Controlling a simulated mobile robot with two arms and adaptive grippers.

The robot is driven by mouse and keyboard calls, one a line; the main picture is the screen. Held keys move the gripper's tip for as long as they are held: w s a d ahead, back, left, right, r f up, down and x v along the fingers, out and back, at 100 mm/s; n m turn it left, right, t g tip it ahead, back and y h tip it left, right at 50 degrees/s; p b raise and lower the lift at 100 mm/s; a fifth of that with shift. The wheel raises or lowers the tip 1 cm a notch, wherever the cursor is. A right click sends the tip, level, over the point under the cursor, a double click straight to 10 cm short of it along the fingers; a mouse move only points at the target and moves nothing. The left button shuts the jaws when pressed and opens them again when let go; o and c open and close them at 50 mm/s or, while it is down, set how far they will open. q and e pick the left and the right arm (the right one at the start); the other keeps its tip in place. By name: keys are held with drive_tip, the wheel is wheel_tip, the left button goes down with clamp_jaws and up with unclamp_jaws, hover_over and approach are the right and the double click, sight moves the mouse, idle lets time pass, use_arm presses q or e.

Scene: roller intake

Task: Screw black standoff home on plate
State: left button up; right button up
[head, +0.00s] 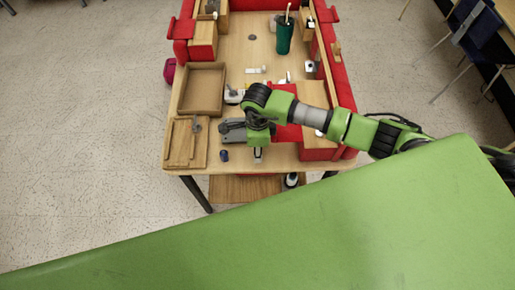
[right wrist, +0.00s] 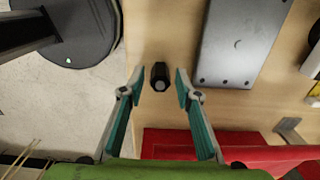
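A short black standoff (right wrist: 160,76) stands on the wooden table close to its edge. In the head view it shows as a small dark cylinder (head: 224,155) near the front edge. My right gripper (right wrist: 159,80) is open and empty, with a teal-padded finger on each side of the standoff in the picture. I cannot tell how far above it the fingertips are. A flat grey plate (right wrist: 238,42) with small holes lies beside the standoff; in the head view it (head: 233,131) is partly hidden by my right arm. My left gripper is not in view.
A red block (head: 288,132) lies right of the right gripper. An empty wooden tray (head: 203,70) and a flat wooden frame (head: 172,142) are on the left side. A green cup (head: 284,38) stands at the back. Floor shows beyond the table edge.

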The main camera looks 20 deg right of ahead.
drive_tip(key=shift+c, duration=0.5)
clamp_jaws()
drive_tip(key=shift+r+p, duration=2.35)
drive_tip(key=shift+r, duration=1.2)
drive_tip(key=shift+f, duration=0.1)
